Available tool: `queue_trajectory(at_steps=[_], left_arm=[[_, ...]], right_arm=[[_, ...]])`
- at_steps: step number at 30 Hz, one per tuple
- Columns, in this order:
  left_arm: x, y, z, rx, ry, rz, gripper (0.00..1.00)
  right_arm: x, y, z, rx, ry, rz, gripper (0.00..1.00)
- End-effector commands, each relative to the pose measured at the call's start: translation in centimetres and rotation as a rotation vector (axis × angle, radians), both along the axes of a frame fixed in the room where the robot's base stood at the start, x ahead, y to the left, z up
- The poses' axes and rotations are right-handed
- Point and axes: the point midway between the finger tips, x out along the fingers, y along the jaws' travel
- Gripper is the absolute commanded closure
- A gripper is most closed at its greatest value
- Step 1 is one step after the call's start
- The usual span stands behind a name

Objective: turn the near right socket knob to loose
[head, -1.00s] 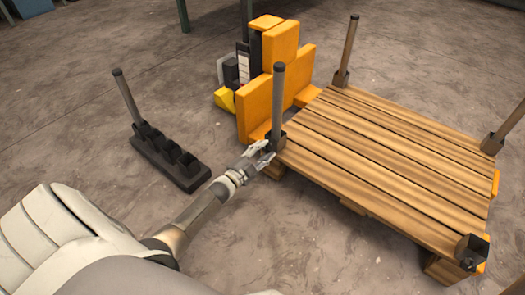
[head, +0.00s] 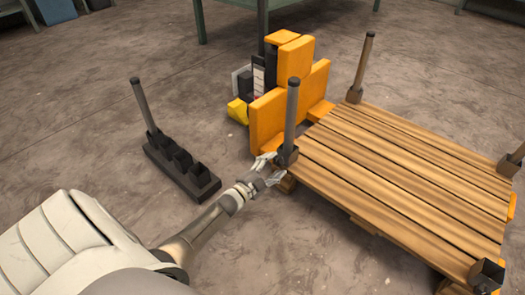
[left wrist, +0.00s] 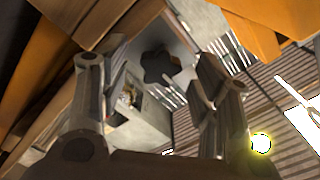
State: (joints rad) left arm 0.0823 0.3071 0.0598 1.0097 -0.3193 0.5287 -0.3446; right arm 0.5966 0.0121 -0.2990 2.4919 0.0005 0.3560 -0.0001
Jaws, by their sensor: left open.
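The wooden pallet (head: 400,175) carries sockets at its corners. The socket (head: 287,157) at its left corner in the head view holds an upright grey post (head: 292,110). My left gripper (head: 272,170) is open right beside this socket, its fingers pointing at it. In the left wrist view a dark star-shaped knob (left wrist: 160,68) shows between the open fingertips of my left gripper (left wrist: 160,75); I cannot tell whether they touch it. The socket (head: 487,275) at the lower right corner is empty, and no knob shows on it. My right gripper is out of view.
A black rack (head: 180,165) with several sockets and one post stands on the floor at left. An orange and black forklift-like machine (head: 285,90) stands behind the pallet's left corner. A green table (head: 265,5) is at the back.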

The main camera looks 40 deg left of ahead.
Motion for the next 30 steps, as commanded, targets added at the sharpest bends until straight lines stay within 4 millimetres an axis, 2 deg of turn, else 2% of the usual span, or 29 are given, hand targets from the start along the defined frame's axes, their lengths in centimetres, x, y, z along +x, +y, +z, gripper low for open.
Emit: queue_trajectory(at_steps=[12,18,24,30], left_arm=[[-7.2,0.6,-0.1,0.0,0.004,0.0,0.43],[-10.0,0.8,-0.1,0.0,0.002,0.0,0.43],[-11.2,0.9,0.0,0.0,0.001,0.001,0.43],[-11.3,0.9,0.0,-0.001,0.0,0.001,0.43]], right_arm=[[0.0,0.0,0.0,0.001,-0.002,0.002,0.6],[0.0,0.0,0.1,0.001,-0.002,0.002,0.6],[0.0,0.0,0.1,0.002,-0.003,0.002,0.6],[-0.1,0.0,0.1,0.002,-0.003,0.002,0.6]])
